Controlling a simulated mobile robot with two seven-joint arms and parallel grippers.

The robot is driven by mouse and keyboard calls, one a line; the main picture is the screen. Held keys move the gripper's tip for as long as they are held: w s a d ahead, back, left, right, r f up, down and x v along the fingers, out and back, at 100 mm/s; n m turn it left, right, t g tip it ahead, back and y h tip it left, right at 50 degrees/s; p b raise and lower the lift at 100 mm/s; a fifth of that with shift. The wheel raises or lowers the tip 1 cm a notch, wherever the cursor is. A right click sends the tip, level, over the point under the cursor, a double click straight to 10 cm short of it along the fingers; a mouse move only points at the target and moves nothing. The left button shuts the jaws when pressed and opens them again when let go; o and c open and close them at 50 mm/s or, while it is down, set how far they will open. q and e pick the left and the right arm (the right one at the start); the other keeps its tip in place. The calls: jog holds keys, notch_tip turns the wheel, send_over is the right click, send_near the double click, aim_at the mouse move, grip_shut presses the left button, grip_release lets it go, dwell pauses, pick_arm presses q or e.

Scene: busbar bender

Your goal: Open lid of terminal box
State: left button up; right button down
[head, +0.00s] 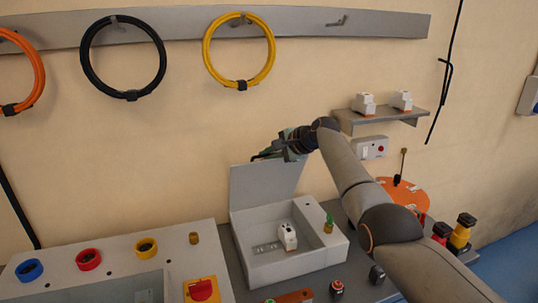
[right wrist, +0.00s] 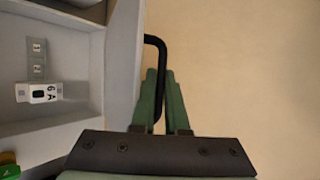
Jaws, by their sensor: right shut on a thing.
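The grey terminal box (head: 335,243) stands on the bench in the head view, with its lid (head: 264,182) raised up at the back. A white breaker marked 6 A (head: 288,236) sits inside it; the breaker also shows in the right wrist view (right wrist: 38,92). My right gripper (head: 283,146) is at the top edge of the lid. In the right wrist view, the green fingers of my right gripper (right wrist: 163,100) are shut around the black lid handle (right wrist: 158,62). My left gripper is not in view.
A control panel (head: 115,261) with coloured rings and a red switch (head: 202,290) stands left of the box. A wall shelf (head: 383,121) holds two white breakers to the right. Cable coils hang from a rail (head: 300,19) above. The wall behind the lid is close.

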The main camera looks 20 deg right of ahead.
jog(key=shift+w+a+r+t, duration=0.1)
jog(key=shift+w+r+t, duration=0.55)
jog(key=shift+r, duration=0.2)
jog(key=c, duration=1.2)
grip_release()
jog(key=shift+s+a+f+g, duration=0.1)
jog(key=shift+s+f+g, duration=0.45)
jog(key=shift+s, duration=0.1)
jog(key=shift+w, duration=0.1)
jog(key=shift+s+d+r, duration=0.1)
jog(key=shift+d+r, duration=0.6)
jog(key=shift+r, duration=0.55)
jog(key=shift+s+d+r, duration=0.1)
jog(key=shift+d+r, duration=0.55)
jog(key=shift+r, duration=0.6)
jog(key=shift+d+r, duration=0.7)
jog(key=shift+r, duration=0.55)
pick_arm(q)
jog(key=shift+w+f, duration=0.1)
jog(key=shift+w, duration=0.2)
pick_arm(e)
jog(key=shift+s+d+r, duration=0.3)
jog(key=shift+s+r, duration=0.1)
jog(key=shift+r, duration=0.3)
jog(key=shift+s+d+r, duration=0.35)
jog(key=shift+r, duration=0.35)
jog(key=shift+s+d+r, duration=0.3)
jog(key=shift+s+r, duration=0.1)
jog(key=shift+r, duration=0.3)
